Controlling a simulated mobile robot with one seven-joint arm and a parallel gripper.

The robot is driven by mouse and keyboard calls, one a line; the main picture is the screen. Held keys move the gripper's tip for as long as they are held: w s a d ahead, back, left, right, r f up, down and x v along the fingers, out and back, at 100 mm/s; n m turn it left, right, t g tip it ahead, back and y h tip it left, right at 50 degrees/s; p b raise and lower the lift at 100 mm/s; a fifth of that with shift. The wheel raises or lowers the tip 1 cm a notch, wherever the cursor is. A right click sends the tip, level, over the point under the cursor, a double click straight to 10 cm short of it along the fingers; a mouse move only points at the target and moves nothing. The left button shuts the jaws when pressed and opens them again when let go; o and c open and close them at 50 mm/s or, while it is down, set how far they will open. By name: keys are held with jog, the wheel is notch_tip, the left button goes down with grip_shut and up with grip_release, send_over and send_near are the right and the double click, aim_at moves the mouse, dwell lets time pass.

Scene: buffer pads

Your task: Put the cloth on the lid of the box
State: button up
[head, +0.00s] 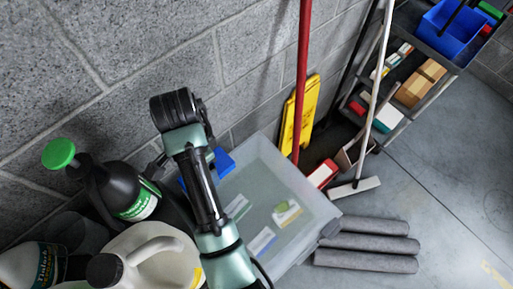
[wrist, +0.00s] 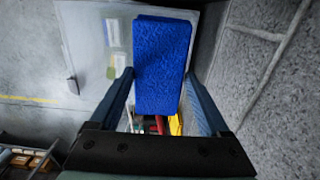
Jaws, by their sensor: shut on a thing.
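The cloth (wrist: 162,62) is a bright blue textured rectangle in the wrist view. My gripper (wrist: 160,76) is shut on it, with one finger at each long side. In the head view, a blue part of the cloth (head: 222,161) shows beside my arm; the arm hides most of it and my gripper. The box (head: 312,228) is translucent grey-white, with a flat lid (head: 265,172) and several small items showing dimly through it. The lid also shows in the wrist view (wrist: 88,22) behind the cloth. I cannot tell whether the cloth touches the lid.
A white jug (head: 150,255) and a dark bottle with a green cap (head: 125,195) stand left of the box. Grey rolls (head: 365,243) lie on the floor to its right. A yellow sign (head: 300,115), a red pole (head: 303,70) and a shelf cart (head: 415,75) stand behind.

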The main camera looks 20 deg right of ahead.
jog(key=f+b, duration=0.1)
jog(key=f, duration=0.1)
jog(key=s+f+b, duration=0.1)
jog(key=b, duration=0.1)
jog(key=shift+s+f, duration=0.15)
jog(key=shift+f, duration=0.25)
jog(key=shift+w+f+b, duration=0.2)
jog(key=shift+f+b, duration=2.35)
jog(key=shift+f, duration=6.25)
jog(key=shift+f, duration=0.2)
jog(key=o, duration=1.2)
jog(key=shift+r, duration=0.1)
